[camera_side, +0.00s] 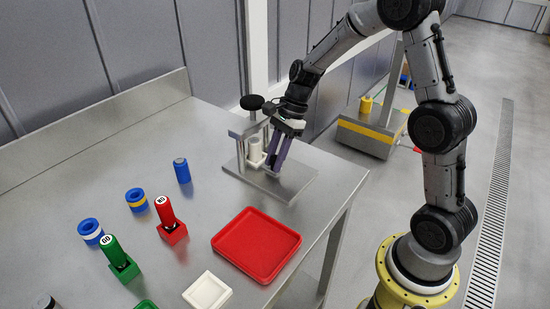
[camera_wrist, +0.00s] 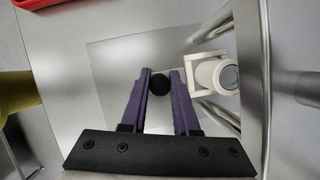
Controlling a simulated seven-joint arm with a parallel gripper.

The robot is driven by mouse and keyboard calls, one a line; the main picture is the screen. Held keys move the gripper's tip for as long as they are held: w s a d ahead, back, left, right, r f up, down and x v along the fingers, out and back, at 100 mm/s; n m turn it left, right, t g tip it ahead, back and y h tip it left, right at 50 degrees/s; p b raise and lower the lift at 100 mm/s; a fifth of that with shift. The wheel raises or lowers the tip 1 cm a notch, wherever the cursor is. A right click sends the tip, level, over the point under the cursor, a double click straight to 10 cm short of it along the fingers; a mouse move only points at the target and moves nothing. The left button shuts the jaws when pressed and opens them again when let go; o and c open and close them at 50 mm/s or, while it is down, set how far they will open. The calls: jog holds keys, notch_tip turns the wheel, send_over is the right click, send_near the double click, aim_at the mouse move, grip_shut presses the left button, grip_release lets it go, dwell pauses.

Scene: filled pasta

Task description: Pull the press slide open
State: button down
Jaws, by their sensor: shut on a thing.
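The press stands on a metal base plate (camera_side: 285,186) near the table's right edge, with metal posts and a black knob (camera_side: 252,102) on top. Its slide (camera_side: 256,160) is a cream-white holder with a pale cylinder (camera_side: 254,146) at it. The slide also shows in the wrist view (camera_wrist: 195,67), right of my fingers. My gripper (camera_side: 275,163) is low over the base plate, beside the slide. In the wrist view its purple fingers (camera_wrist: 160,74) are shut on a small round black knob (camera_wrist: 160,85). The knob's link to the slide is hidden by the right finger.
A red tray (camera_side: 221,241) and a white tray (camera_side: 190,297) lie at the table's front. A blue cylinder (camera_side: 182,171), blue rings (camera_side: 136,208), a red stand (camera_side: 174,235) and a green stand (camera_side: 125,271) are to the left. The table between the press and red tray is clear.

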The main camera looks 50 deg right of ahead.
jog(key=shift+s, duration=0.1)
dwell(0.6)
jog(key=s, duration=0.9)
jog(key=shift+s+r, duration=0.1)
jog(key=shift+s, duration=0.1)
jog(key=c, duration=0.9)
grip_release()
jog(key=v, duration=1.4)
jog(key=shift+a, duration=0.15)
